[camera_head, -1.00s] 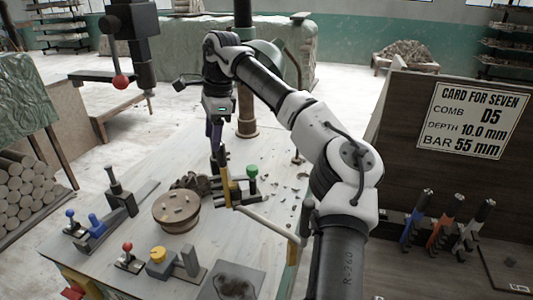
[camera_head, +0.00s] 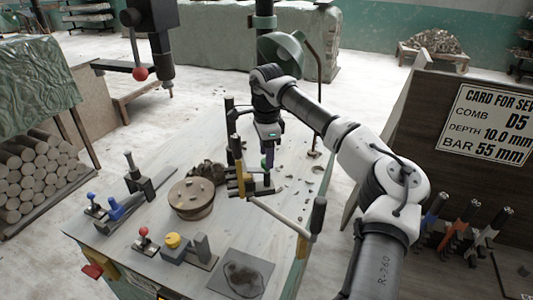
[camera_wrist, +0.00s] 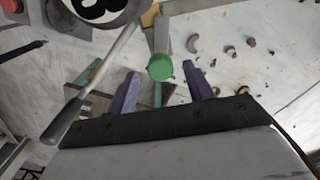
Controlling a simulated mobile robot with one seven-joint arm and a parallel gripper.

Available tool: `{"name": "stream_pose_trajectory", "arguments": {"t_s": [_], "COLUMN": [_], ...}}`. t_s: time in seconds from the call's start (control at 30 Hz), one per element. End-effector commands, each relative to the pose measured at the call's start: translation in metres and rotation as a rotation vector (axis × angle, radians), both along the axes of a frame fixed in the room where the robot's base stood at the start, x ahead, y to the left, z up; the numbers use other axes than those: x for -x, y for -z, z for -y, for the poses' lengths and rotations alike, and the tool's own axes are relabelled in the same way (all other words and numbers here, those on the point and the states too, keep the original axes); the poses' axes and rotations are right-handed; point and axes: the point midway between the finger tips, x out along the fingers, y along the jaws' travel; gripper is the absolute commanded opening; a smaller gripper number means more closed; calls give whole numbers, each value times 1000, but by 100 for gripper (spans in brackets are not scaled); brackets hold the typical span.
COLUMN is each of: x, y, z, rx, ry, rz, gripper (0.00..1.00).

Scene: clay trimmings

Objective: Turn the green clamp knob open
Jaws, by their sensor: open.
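The green clamp knob (camera_wrist: 160,67) is a small round cap seen from above in the wrist view. My gripper (camera_wrist: 160,71) is open, its two purple fingers apart, with the knob showing between the fingertips. I cannot tell whether the tips are level with the knob or above it, but no finger visibly touches it. In the head view my gripper (camera_head: 268,158) points down over the clamp fixture (camera_head: 262,186), and the knob is hidden there behind the gripper.
A lever with a black grip (camera_head: 318,215) reaches out beside the fixture; its grip also shows in the wrist view (camera_wrist: 63,122). Small scraps (camera_wrist: 230,51) are scattered to the right.

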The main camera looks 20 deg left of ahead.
Motion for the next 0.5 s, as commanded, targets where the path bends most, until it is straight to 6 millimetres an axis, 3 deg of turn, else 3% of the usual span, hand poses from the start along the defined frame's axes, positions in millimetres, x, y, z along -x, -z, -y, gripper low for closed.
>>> {"name": "stream_pose_trajectory", "arguments": {"t_s": [0.2, 0.47, 0.5], "x": [0, 0, 0], "y": [14, 15, 15], "z": [0, 0, 0], "rx": [-1, -1, -1], "ry": [0, 0, 0], "rz": [-1, 0, 0], "gripper": [52, 52, 46]}}
